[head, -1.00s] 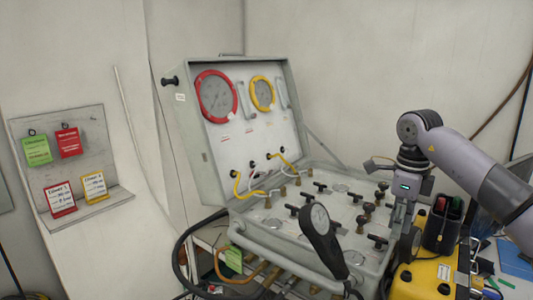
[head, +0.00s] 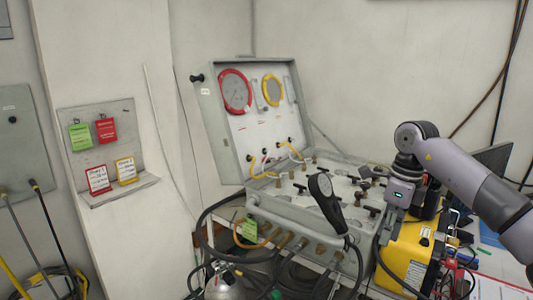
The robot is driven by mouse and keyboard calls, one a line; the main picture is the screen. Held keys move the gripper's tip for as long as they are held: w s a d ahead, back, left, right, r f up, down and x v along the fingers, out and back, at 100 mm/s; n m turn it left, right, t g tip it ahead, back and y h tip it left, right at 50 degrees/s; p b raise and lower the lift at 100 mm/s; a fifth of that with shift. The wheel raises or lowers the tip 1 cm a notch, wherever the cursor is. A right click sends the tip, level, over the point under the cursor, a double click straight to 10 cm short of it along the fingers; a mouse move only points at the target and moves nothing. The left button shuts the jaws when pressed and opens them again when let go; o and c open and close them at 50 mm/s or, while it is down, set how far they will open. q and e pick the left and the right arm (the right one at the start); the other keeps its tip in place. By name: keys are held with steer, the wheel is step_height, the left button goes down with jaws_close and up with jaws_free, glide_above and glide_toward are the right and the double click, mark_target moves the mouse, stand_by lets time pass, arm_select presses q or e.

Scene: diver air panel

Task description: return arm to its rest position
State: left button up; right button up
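My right arm comes in from the right edge and bends down at its wrist. My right gripper (head: 390,222) points down at the right end of the air panel (head: 300,215), in front of the yellow case. Its fingers are small and dark here, so I cannot tell whether they are open or shut. I see nothing clearly held in it. My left arm and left gripper are out of view. The open panel has a red-ringed gauge (head: 235,91), a yellow-ringed gauge (head: 272,91) and several black valve handles.
The yellow case (head: 405,258) is close under my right gripper. Hoses and a metal cylinder (head: 225,285) are below the panel. A tag board (head: 98,115) with green and red tags hangs at left.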

steer(key=w+a+f+m+y, duration=0.3)
steer(key=a+f+m+y, duration=0.2)
steer(key=a+f+y, duration=0.95)
step_height(320, 180, down, 20)
steer(key=a+f+m+t+h, duration=0.15)
steer(key=m+t+h, duration=0.25)
steer(key=m+t, duration=1.05)
steer(key=s+d+f+m+g+h, duration=0.2)
steer(key=s+d+f+m+h, duration=0.2)
steer(key=s+f+m, duration=0.65)
steer(key=s+d+f+m+g+h, duration=0.3)
steer(key=s+d+f+m+h, duration=0.25)
steer(key=f, duration=0.75)
steer(key=s+d+f+m+g, duration=0.1)
steer(key=s+f, duration=0.3)
steer(key=s, duration=0.9)
steer(key=s+f+m+g+h, duration=0.1)
steer(key=s+f+m+g, duration=0.3)
steer(key=s, duration=0.9)
steer(key=s+d+f+m+g+h, duration=0.1)
steer(key=s+f+m+g, duration=0.2)
steer(key=s, duration=1)
step_height(320, 180, down, 3)
steer(key=shift+s+d+r, duration=0.15)
steer(key=shift+s+d, duration=0.05)
steer(key=shift+d, duration=0.15)
steer(key=shift+m+g, duration=0.25)
